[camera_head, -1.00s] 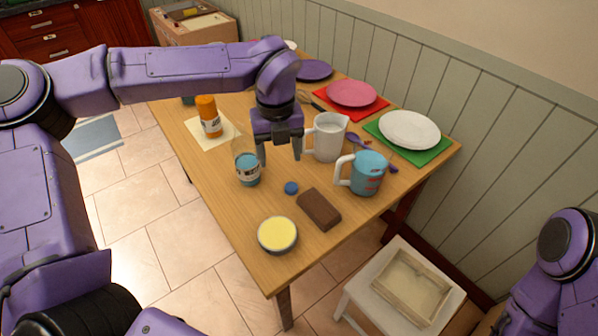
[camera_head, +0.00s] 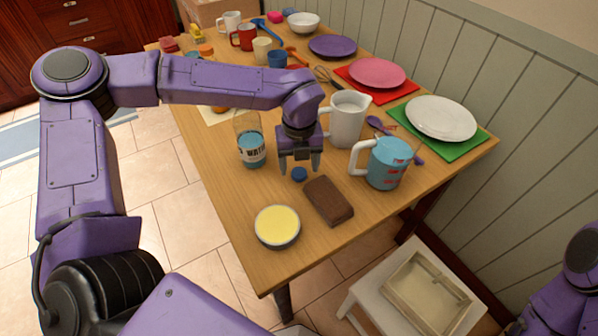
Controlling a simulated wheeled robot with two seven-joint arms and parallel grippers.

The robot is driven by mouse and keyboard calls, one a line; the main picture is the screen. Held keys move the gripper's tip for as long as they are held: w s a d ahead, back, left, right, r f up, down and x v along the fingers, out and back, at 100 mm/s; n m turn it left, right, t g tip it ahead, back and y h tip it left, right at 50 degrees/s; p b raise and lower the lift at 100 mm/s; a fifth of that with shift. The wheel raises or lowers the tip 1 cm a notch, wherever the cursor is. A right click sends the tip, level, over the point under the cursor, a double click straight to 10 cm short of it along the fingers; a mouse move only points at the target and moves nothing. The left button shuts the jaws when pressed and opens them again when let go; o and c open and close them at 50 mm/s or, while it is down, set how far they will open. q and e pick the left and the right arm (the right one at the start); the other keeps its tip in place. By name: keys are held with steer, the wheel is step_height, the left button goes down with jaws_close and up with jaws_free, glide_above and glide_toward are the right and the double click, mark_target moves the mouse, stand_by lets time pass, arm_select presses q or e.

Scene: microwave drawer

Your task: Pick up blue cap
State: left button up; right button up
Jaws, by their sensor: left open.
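The small round blue cap (camera_head: 299,174) lies on the wooden table (camera_head: 228,206), between the water bottle (camera_head: 251,146) and the brown block (camera_head: 328,201). My left gripper (camera_head: 299,167) points down with its fingers apart, one on each side of the cap as seen from the head. It is open and holds nothing. I cannot tell how high the fingertips are above the table. Only part of my right arm shows at the lower right; its gripper is out of view.
A white pitcher (camera_head: 347,119) and a blue measuring cup (camera_head: 384,164) stand close on the right. A bowl with yellow contents (camera_head: 277,226) is in front. Plates, mugs and utensils fill the back. A white stool with a tray (camera_head: 429,294) stands at the lower right.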

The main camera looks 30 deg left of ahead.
arm_select(q)
step_height(320, 180, down, 2)
steer(key=shift+f, duration=0.15)
steer(key=c, duration=1.1)
steer(key=shift+w+r, duration=0.1)
steer(key=shift+r, duration=0.25)
step_height(320, 180, up, 2)
steer(key=shift+r, duration=0.25)
steer(key=s+a+r, duration=0.1)
steer(key=s+r, duration=0.2)
steer(key=s, duration=0.1)
steer(key=s+a+r, duration=0.2)
steer(key=s+r, duration=0.1)
steer(key=s, duration=0.1)
steer(key=s+a+r, duration=0.2)
steer(key=s+r, duration=0.2)
steer(key=s, duration=0.1)
steer(key=shift+a, duration=0.2)
